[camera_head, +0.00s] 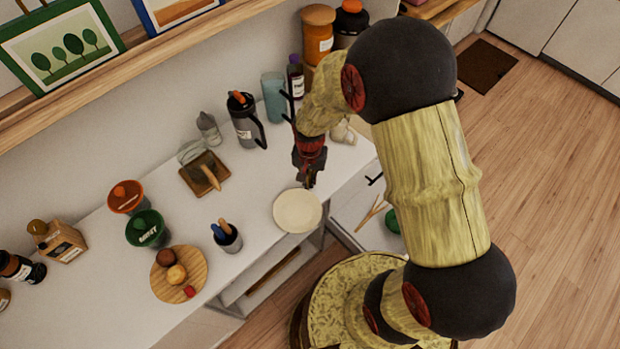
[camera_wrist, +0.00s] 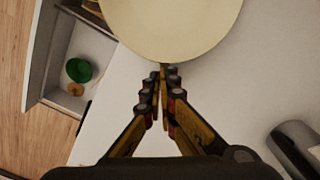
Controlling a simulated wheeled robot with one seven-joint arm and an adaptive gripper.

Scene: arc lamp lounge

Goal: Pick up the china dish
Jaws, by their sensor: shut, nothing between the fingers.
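The china dish (camera_head: 298,211) is a round cream plate. It lies flat on the white counter close to the front edge, and it also shows at the top of the wrist view (camera_wrist: 172,25), cut off by the frame. My gripper (camera_head: 309,184) is at the dish's far rim in the head view. In the wrist view the fingertips (camera_wrist: 162,72) are together at the dish's rim, with nothing between them. I cannot tell whether they touch the rim.
A cup with blue and orange handles (camera_head: 228,238) stands left of the dish. A dark jug (camera_head: 246,120) stands behind. A round wooden board (camera_head: 179,274) holds several small items. Below the counter, an open drawer (camera_wrist: 82,60) holds a green bowl (camera_wrist: 79,70). Counter around the dish is mostly clear.

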